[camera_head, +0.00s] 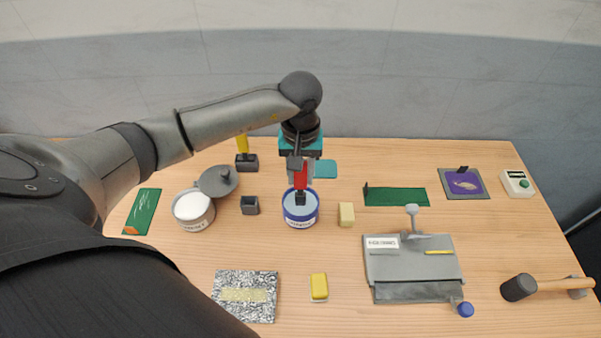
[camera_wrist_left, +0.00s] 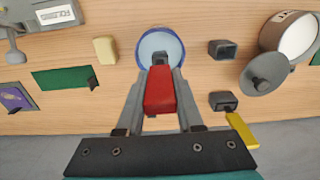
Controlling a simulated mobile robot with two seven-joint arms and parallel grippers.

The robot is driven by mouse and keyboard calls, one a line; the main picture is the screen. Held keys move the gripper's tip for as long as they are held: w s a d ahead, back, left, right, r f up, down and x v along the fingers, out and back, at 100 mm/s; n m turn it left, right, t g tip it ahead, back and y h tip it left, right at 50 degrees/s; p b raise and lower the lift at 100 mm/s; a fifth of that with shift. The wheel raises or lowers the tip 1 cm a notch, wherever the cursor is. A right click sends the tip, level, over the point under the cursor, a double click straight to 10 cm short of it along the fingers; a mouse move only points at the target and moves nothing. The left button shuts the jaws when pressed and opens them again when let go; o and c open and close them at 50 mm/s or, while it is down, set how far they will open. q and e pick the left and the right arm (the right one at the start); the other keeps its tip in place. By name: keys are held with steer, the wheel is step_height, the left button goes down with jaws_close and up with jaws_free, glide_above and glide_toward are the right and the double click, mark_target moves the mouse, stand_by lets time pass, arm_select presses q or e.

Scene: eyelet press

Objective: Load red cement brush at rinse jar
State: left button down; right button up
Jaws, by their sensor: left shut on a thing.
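The red cement brush (camera_head: 300,176) is in my left gripper (camera_head: 299,166), whose fingers are shut on its red handle. Its dark head points down into the mouth of the blue-rimmed rinse jar (camera_head: 300,218). In the left wrist view the red handle (camera_wrist_left: 160,91) lies between the two fingers (camera_wrist_left: 160,98), and the dark brush head overlaps the rinse jar's opening (camera_wrist_left: 150,40). How deep the bristles reach, and whether they touch liquid, I cannot tell. My right gripper is not in view.
The cement jar (camera_head: 194,210) with its grey lid (camera_head: 219,181) and an empty dark holder (camera_head: 250,205) stand left of the rinse jar. A yellow-handled brush (camera_head: 242,146) stands behind. A cream block (camera_head: 346,215) is close on the right. A grey press board (camera_head: 412,265) lies farther right.

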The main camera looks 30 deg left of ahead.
arm_select(q)
steer(key=shift+r+p, duration=1.85)
steer(key=shift+r, duration=1.6)
steer(key=shift+s, duration=0.1)
